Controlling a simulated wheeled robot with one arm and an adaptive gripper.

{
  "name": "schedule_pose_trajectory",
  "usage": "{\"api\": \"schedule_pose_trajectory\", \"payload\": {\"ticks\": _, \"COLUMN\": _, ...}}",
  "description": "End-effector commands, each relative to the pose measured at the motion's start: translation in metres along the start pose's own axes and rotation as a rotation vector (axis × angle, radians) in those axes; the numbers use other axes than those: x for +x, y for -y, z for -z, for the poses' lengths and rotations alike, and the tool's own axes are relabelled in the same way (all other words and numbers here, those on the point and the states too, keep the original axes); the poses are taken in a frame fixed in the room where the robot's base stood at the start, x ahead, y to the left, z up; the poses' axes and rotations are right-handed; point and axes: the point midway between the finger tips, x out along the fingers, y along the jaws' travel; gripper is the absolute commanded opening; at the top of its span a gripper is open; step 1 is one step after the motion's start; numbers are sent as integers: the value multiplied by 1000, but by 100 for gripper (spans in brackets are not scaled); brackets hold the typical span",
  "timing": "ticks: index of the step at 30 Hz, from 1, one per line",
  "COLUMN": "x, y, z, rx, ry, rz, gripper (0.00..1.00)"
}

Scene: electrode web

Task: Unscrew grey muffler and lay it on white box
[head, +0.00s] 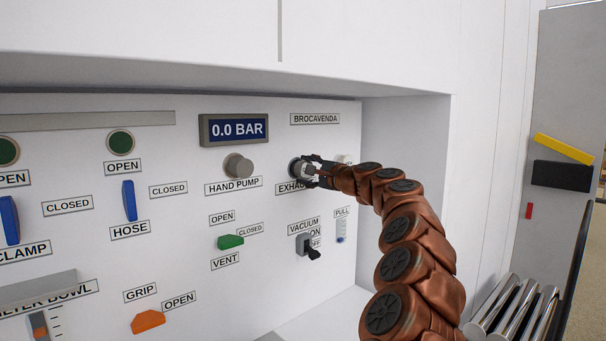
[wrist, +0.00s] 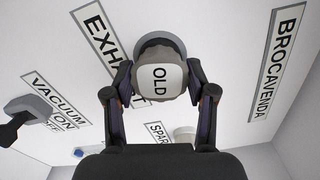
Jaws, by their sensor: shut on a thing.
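The grey muffler (wrist: 159,82), marked OLD, sits at the round exhaust port (wrist: 160,40) on the white panel. In the head view the muffler (head: 308,171) is partly hidden by my fingers. My gripper (wrist: 160,92) is shut on it, one finger on each side; in the head view my gripper (head: 318,172) reaches it from the right. I cannot tell how far the thread is engaged. I cannot make out a separate white box; a white ledge (head: 325,318) shows below the panel.
A pale cap (wrist: 185,133) stands beside a partly hidden SPARE label (wrist: 157,132). The vacuum switch (head: 308,245) and hand pump knob (head: 238,165) are close by. The display (head: 234,129) reads 0.0 BAR. A side wall (head: 400,140) closes the recess at right.

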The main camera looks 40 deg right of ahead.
Motion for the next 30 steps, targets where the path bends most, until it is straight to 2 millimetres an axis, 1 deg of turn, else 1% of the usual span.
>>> {"api": "schedule_pose_trajectory", "payload": {"ticks": 30, "x": 0, "y": -2, "z": 1, "rx": -172, "ry": -1, "rz": -1, "gripper": 11}}
